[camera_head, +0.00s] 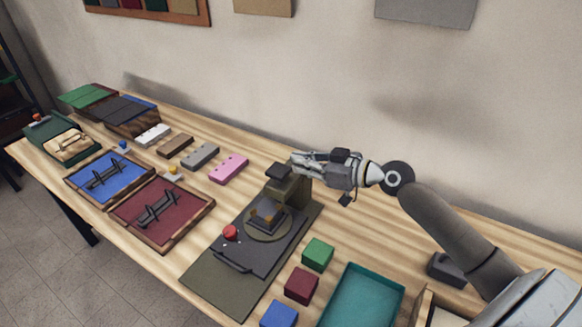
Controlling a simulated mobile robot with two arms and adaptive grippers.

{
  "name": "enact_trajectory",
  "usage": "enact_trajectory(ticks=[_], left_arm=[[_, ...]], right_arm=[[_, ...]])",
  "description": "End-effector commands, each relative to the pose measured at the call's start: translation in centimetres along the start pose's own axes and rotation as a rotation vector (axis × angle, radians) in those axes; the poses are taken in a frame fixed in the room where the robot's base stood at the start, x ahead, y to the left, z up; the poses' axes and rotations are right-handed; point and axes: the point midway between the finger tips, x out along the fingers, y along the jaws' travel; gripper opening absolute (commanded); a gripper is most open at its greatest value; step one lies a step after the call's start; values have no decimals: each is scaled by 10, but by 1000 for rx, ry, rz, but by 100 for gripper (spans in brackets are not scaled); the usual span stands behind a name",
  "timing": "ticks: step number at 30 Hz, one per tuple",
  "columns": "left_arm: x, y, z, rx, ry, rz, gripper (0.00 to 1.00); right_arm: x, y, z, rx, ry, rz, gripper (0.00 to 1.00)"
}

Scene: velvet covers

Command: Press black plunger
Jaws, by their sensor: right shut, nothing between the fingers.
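A small press with a black plunger (279,171) on top stands at the back of a dark base plate (262,248) on the wooden table. My right gripper (294,163) comes in from the right, shut and empty, with its fingertips just beside and slightly above the plunger's right edge. I cannot tell whether they touch it. Below the plunger a round plate carries a dark square piece with orange-brown parts (267,214). My left gripper is not in view.
A red knob (230,233) and a dark handle sit on the base's front. Green (318,254), maroon (301,286) and blue (279,314) blocks and a teal tray (362,298) lie to the right. Blue (109,177) and maroon (162,214) trays lie left. The wall is close behind.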

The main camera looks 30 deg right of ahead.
Motion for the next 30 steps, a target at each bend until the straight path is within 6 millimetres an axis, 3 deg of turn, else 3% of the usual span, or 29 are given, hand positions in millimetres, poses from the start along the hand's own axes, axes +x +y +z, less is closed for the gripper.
enact_trajectory(ticks=[6, 12, 30], left_arm=[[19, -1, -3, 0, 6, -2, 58], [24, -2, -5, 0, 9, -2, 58], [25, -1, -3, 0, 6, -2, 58]], right_arm=[[-34, -1, 3, -4, -1, -2, 0], [-52, 0, 0, -2, 2, 0, 0], [-57, 0, -2, -3, 3, 0, 0]])
